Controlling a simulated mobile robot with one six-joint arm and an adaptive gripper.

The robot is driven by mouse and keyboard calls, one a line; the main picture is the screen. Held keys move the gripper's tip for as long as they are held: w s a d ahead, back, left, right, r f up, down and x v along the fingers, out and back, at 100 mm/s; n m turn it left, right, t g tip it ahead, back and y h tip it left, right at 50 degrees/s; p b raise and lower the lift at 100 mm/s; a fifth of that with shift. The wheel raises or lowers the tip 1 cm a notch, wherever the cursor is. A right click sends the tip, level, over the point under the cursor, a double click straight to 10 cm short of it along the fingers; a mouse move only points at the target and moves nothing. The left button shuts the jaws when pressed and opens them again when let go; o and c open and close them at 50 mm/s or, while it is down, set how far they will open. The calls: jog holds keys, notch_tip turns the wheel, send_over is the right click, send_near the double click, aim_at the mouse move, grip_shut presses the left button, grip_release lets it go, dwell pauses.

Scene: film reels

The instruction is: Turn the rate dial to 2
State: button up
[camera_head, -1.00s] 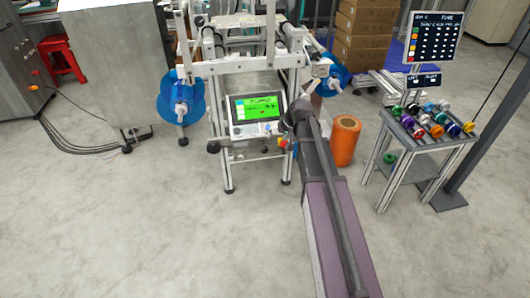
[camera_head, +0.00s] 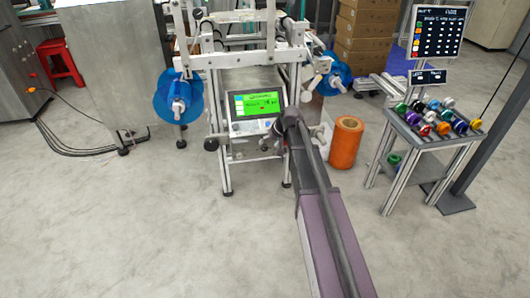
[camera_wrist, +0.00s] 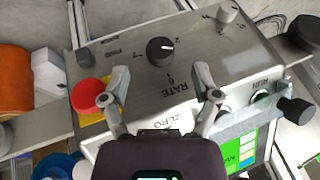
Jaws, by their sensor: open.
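The rate dial (camera_wrist: 160,51) is a round black knob with a white mark, on a grey panel (camera_wrist: 115,52) in the wrist view. The panel appears turned around in that view. The mark points to the right and slightly up; I cannot surely read the number beside it.
A red button (camera_wrist: 86,94) on yellow is close by the left finger. An orange roll (camera_head: 346,143) and a reel stand (camera_head: 440,140) are to the right of the machine.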

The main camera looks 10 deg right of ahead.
aim_at(265, 148)
jog(key=shift+b+x, duration=1.4)
jog(key=shift+x, duration=0.55)
grip_shut()
jog(key=shift+a, duration=0.15)
